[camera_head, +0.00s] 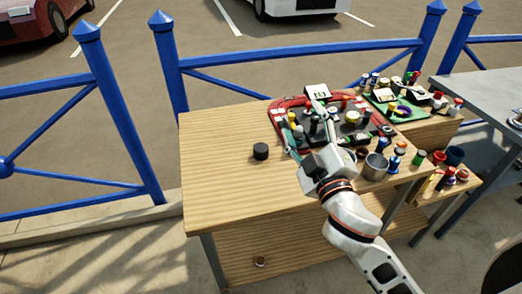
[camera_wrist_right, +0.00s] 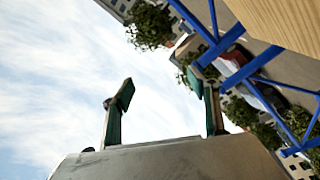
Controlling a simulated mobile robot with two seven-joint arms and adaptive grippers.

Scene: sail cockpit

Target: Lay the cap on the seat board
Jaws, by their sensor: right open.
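A short black round piece (camera_head: 260,151), which may be the cap, stands on the bare wooden top (camera_head: 218,150), left of my right gripper. My right gripper (camera_head: 307,128) is in front of and over the red-edged board with the dark middle (camera_head: 282,104). Its green-padded fingers are apart with nothing between them. In the right wrist view the open fingers (camera_wrist_right: 165,98) stand against sky. I cannot tell for sure which surface is the seat board. My gripper and forearm hide part of the red-edged board and the table. My left gripper is not in view.
A grey metal cup (camera_head: 375,166) and several small coloured pieces stand right of my gripper. A green board (camera_head: 400,111) with more pieces lies at the back right. The table's left part is clear. A blue railing (camera_head: 290,55) runs behind.

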